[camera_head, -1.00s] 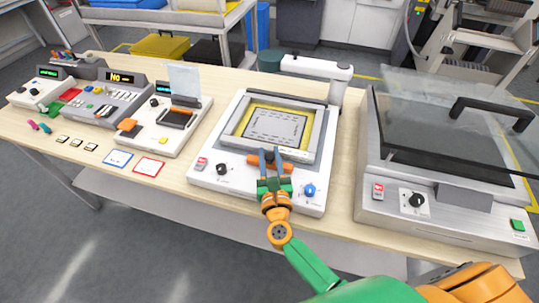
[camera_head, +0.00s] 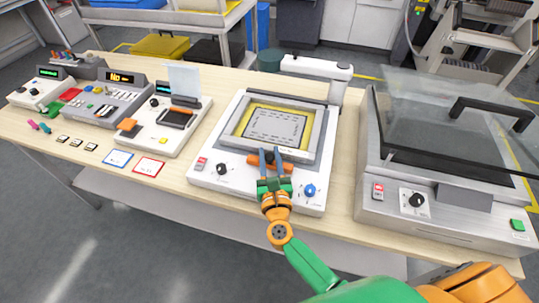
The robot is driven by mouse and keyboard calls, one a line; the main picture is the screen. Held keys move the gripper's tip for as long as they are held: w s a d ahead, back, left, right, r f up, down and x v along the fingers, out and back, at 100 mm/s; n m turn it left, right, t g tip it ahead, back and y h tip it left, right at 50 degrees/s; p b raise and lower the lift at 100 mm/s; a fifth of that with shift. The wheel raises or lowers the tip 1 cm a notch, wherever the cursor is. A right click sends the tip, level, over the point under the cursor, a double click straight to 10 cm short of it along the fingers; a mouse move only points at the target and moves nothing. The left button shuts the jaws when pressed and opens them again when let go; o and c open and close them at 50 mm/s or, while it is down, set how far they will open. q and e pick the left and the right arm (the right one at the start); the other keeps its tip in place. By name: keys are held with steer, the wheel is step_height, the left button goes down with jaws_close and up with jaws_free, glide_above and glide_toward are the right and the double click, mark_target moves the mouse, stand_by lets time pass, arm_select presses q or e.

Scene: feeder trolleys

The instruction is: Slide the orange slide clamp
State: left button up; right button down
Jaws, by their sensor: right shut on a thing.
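The orange slide clamp (camera_head: 285,168) is a short bar at the front edge of the framed plate on the white machine (camera_head: 236,187) in the middle of the table. My right gripper (camera_head: 270,160) reaches it from the front, with its two blue-grey fingers shut on the clamp. The fingers cover the middle of the clamp, and its orange ends show on both sides. The framed plate (camera_head: 314,112) has a yellow border around a grey sheet. My left gripper is not in view.
A steel machine (camera_head: 470,225) with a raised glass lid (camera_head: 440,118) stands to the right. A black knob (camera_head: 222,169) and a blue knob (camera_head: 310,190) flank the clamp on the white machine. Smaller devices (camera_head: 165,125) and cards (camera_head: 149,165) lie to the left.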

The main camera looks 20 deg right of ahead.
steer(key=shift+w, duration=0.1)
steer(key=w+d, duration=0.1)
steer(key=w+d+b, duration=0.1)
steer(key=shift+w, duration=0.35)
steer(key=shift+w+d, duration=0.15)
steer(key=shift+w, duration=0.1)
steer(key=c, duration=0.6)
jaws_free()
steer(key=v, duration=0.6)
steer(key=shift+s+f+b, duration=0.1)
steer(key=shift+s+b, duration=0.1)
steer(key=shift+b, duration=0.15)
steer(key=shift+s, duration=0.4)
